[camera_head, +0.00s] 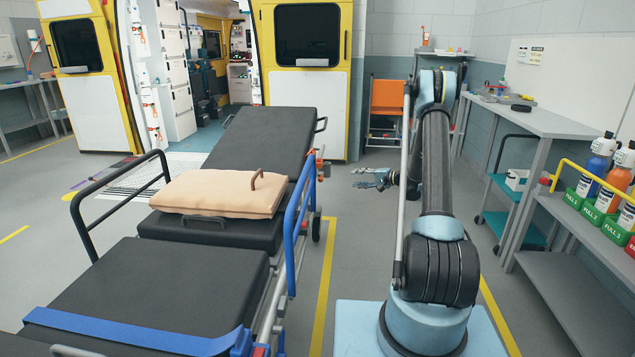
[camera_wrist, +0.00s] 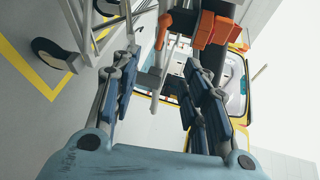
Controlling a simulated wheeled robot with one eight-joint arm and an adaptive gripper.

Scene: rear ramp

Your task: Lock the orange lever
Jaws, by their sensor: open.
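An orange lever (camera_wrist: 213,30) shows near the top of the wrist view, beside a dark bar of the stretcher frame. A narrower orange piece (camera_wrist: 162,30) is just left of it. In the head view, small orange parts (camera_head: 310,160) sit on the right side of the stretcher (camera_head: 268,135), near its far end. My gripper (camera_wrist: 160,68) is open, with its blue-grey fingers apart on either side of the picture's middle. In the head view my gripper (camera_head: 370,180) is right of the stretcher, apart from the orange parts. No contact with the lever is visible.
A beige pillow (camera_head: 215,190) lies on the stretcher. A blue side rail (camera_head: 298,225) stands on its right side. A workbench (camera_head: 545,122) and a rack of bottles (camera_head: 605,205) line the right. An orange chair (camera_head: 387,98) stands behind. Floor between stretcher and bench is partly clear.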

